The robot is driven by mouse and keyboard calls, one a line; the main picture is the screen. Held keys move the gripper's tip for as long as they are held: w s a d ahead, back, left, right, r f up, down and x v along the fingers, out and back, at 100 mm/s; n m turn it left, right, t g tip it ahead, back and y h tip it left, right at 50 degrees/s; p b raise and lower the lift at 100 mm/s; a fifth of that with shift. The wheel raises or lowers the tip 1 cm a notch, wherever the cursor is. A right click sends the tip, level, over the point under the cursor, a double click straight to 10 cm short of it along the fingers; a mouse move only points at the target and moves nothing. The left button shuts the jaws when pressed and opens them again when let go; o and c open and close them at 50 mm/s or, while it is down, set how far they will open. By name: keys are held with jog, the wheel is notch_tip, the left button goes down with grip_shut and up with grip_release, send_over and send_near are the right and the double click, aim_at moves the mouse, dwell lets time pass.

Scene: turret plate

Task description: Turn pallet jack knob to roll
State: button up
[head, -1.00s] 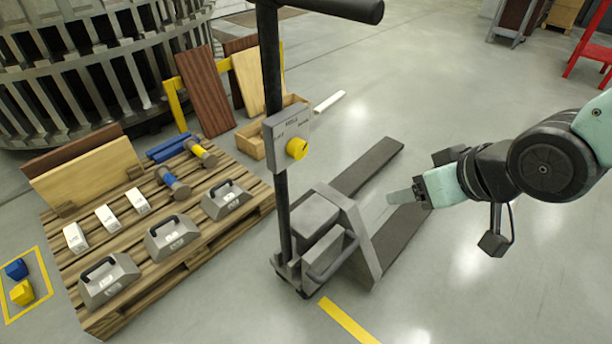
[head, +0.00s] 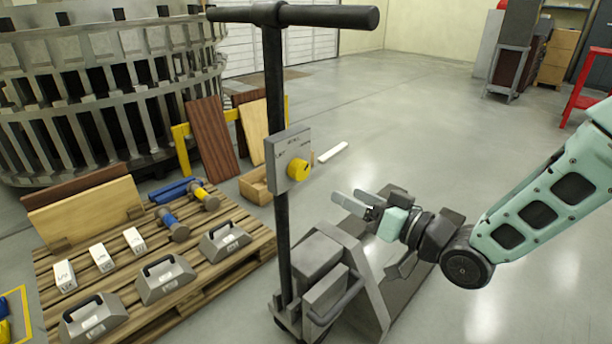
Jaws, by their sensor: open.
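The pallet jack (head: 278,220) stands in the middle of the head view, with a dark upright post and a T-handle on top. A grey plate (head: 282,157) with small lettering is fixed to the post. A yellow round knob (head: 299,169) sits on the plate's front. The lettering is too small to read, so I cannot tell the knob's setting. My gripper (head: 350,202) is open and empty, pointing left. In the picture it is to the right of and below the knob, apart from it, over the jack's body.
A wooden pallet (head: 215,267) with grey weights, white blocks and blue and yellow handled tools stands at the left. Boards lean on a yellow rack (head: 181,150) behind it. A large slatted metal ring (head: 110,85) fills the back left. The floor at right is open.

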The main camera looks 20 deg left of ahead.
aim_at(303, 173)
jog(key=x, duration=1.3)
jog(key=c, duration=1)
